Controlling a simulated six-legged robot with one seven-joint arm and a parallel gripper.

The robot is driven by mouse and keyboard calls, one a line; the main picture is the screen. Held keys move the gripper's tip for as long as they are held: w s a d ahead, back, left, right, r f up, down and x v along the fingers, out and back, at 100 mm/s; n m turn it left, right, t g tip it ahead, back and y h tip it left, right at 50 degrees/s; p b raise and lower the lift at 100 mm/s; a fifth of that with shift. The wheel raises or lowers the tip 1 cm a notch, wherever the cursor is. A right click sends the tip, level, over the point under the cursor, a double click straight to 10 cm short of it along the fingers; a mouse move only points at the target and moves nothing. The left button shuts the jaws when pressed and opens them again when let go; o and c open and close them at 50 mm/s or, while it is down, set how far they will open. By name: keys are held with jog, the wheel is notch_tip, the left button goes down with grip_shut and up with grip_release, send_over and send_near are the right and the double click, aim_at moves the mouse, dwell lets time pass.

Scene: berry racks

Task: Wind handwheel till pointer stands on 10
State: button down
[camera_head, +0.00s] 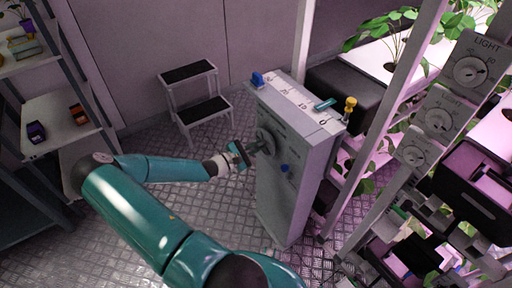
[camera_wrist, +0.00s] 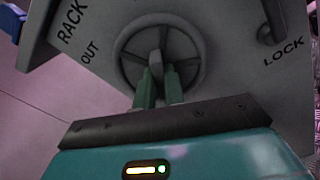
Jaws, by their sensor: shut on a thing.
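The grey handwheel (camera_head: 265,141) sits on the face of a grey cabinet (camera_head: 282,200). In the wrist view the round handwheel (camera_wrist: 196,48) faces me, between the words RACK OUT and LOCK. My gripper (camera_head: 246,153) reaches it from the left. In the wrist view my gripper's teal fingers (camera_wrist: 160,82) are shut on a grey part at the middle of the wheel; the fingers partly hide it. A teal pointer (camera_head: 324,104) lies on the numbered scale (camera_head: 296,99) on the cabinet top, seemingly between 0 and 10. Its exact reading is too small to tell.
A step stool (camera_head: 190,74) stands behind. Light dials (camera_head: 472,72) and plant racks are at right, shelves (camera_head: 60,121) at left.

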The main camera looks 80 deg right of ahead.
jog(key=n, duration=0.6)
jog(key=shift+n, duration=0.3)
jog(key=n, duration=0.9)
jog(key=shift+n, duration=2.1)
jog(key=c, duration=1.5)
grip_release()
jog(key=shift+w, duration=0.1)
jog(key=v, duration=1.3)
jog(key=shift+w+a, duration=0.25)
jog(key=shift+a, duration=0.05)
